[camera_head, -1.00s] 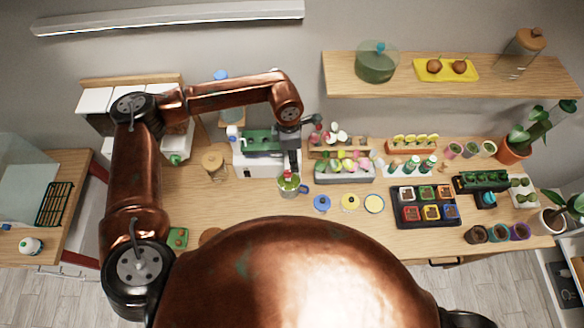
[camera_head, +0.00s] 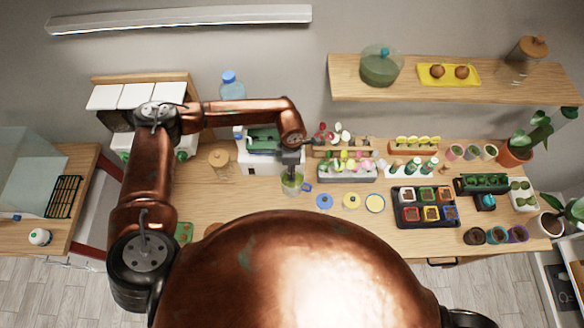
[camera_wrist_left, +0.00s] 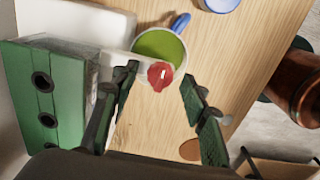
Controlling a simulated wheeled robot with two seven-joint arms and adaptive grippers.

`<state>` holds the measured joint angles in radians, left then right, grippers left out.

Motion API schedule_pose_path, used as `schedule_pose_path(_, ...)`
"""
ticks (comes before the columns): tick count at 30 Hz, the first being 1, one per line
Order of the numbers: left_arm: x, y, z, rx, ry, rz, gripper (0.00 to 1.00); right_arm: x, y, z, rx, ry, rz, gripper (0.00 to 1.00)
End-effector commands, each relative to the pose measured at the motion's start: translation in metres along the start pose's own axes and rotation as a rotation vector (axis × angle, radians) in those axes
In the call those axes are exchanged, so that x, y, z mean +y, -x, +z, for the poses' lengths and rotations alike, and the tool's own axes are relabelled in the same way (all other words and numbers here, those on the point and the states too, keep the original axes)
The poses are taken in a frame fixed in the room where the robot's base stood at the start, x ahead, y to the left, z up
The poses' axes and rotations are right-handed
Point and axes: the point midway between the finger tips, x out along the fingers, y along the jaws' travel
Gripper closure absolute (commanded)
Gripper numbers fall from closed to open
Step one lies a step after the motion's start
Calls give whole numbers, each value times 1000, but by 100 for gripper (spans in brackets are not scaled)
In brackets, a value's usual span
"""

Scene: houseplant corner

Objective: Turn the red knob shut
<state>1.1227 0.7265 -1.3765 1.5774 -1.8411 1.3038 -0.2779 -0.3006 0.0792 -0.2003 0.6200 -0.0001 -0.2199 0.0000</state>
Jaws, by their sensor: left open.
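The red knob (camera_wrist_left: 160,75) is on a white arm of the dispenser (camera_wrist_left: 75,25), just above the mug in the wrist view. My left gripper (camera_wrist_left: 158,88) is open, with one finger on each side of the knob's near end; I cannot tell if either touches it. The mug (camera_wrist_left: 160,45) has a blue handle and green contents. In the head view the mug (camera_head: 292,186) stands in front of the white dispenser (camera_head: 262,165) with the green top. There my left gripper (camera_head: 291,163) is over the mug and hides the knob. My right gripper is out of view.
A green box with dark round holes (camera_wrist_left: 45,95) is close left of the fingers in the wrist view. In the head view a blue lid (camera_head: 324,201) lies right of the mug, and a corked jar (camera_head: 219,160) stands left.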

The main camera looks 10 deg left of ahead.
Motion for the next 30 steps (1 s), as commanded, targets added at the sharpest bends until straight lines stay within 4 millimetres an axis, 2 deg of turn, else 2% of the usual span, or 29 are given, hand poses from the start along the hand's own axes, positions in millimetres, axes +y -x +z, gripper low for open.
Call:
schedule_pose_path(2, 0, 0, 0, 0, 0, 0, 60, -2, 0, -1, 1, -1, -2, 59)
schedule_pose_path(19, 0, 1, 0, -1, 0, 0, 99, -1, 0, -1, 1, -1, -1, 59)
schedule_pose_path(30, 0, -1, 1, -2, 53, 1, 100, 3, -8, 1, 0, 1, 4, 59)
